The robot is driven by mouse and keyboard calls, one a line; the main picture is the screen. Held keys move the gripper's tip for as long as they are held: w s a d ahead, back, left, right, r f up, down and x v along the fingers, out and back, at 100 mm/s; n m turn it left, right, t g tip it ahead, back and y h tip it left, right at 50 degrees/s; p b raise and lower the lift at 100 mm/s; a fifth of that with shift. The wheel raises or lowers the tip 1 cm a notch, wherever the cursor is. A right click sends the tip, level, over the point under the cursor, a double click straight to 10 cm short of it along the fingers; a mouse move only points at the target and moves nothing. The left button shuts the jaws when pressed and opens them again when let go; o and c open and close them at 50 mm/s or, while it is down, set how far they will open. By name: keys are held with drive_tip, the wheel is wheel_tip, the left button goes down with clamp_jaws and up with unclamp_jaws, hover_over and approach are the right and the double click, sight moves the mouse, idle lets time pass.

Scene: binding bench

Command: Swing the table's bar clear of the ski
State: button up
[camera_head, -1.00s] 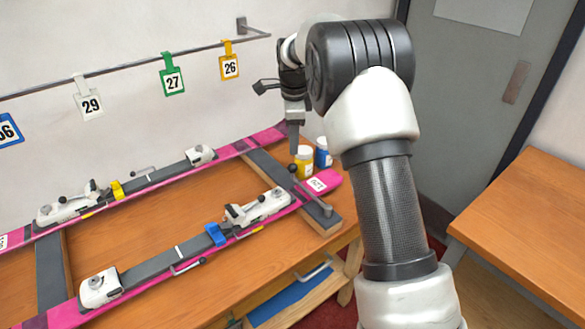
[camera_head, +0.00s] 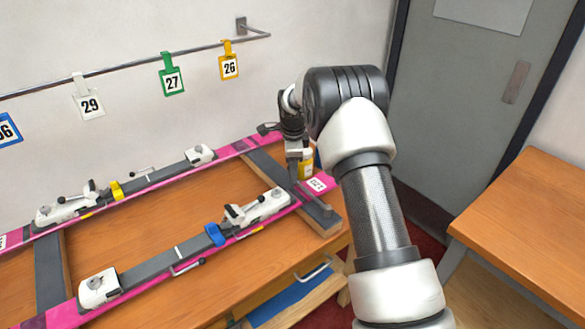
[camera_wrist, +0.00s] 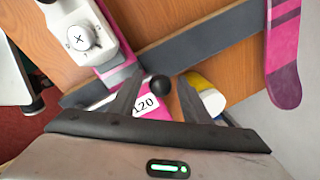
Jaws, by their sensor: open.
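The near pink ski (camera_head: 317,184) lies across the grey cross support of the table, its tip labelled 120; the label also shows in the wrist view (camera_wrist: 146,106). A thin bar (camera_head: 313,199) runs from a post on the support's near end across this ski. Its black ball knob (camera_wrist: 160,84) shows in the wrist view. My gripper (camera_head: 294,179) points down over the ski near its tip. It is open, with one finger on either side of the knob in the wrist view (camera_wrist: 159,90). Contact with the knob cannot be told. The bar's shaft is mostly hidden.
A yellow-labelled bottle (camera_head: 306,163) stands close behind my gripper. A second pink ski (camera_head: 236,149) with bindings lies farther back. A white binding (camera_head: 262,205) sits on the near ski. Number tags hang on a wall rail (camera_head: 120,67).

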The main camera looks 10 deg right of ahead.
clamp_jaws()
drive_tip(key=shift+w+d+m, duration=0.45)
drive_tip(key=shift+d+m, duration=0.15)
drive_tip(key=shift+d, duration=0.2)
drive_tip(key=d+m, duration=0.2)
drive_tip(key=d, duration=0.1)
drive_tip(key=w+d+m+h, duration=0.1)
drive_tip(key=d+m, duration=0.1)
drive_tip(key=d, duration=0.1)
drive_tip(key=shift+w, duration=0.2)
drive_tip(key=d+m, duration=0.2)
drive_tip(key=d, duration=0.1)
drive_tip(key=d+m, duration=0.1)
drive_tip(key=d, duration=0.1)
drive_tip(key=shift+s+d+m+g, duration=0.1)
drive_tip(key=shift+s+m+g, duration=0.2)
drive_tip(key=shift+g, duration=0.1)
drive_tip(key=s+d+m+g+h, duration=0.1)
drive_tip(key=s+d+m, duration=0.7)
drive_tip(key=d+m, duration=0.1)
drive_tip(key=shift+d+g, duration=0.3)
drive_tip(key=shift+d, duration=0.45)
